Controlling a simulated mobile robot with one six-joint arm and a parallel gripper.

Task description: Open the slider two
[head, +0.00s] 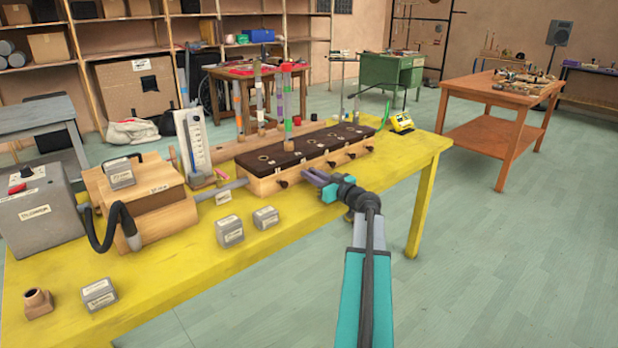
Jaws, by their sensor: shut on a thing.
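The wind chest (262,186) is a pale wooden box with a dark top, standing on the yellow table. Dark slider knobs stick out along its front face; the leftmost (282,184) and the third (331,164) show clearly. How far that slider is drawn out cannot be told.
A tall striped pipe (288,95) stands on the chest. Small grey labelled blocks (229,232) lie on the table (190,283) in front. A wooden bellows box (150,205) and a grey blower box (40,215) stand left. Floor to the right is clear.

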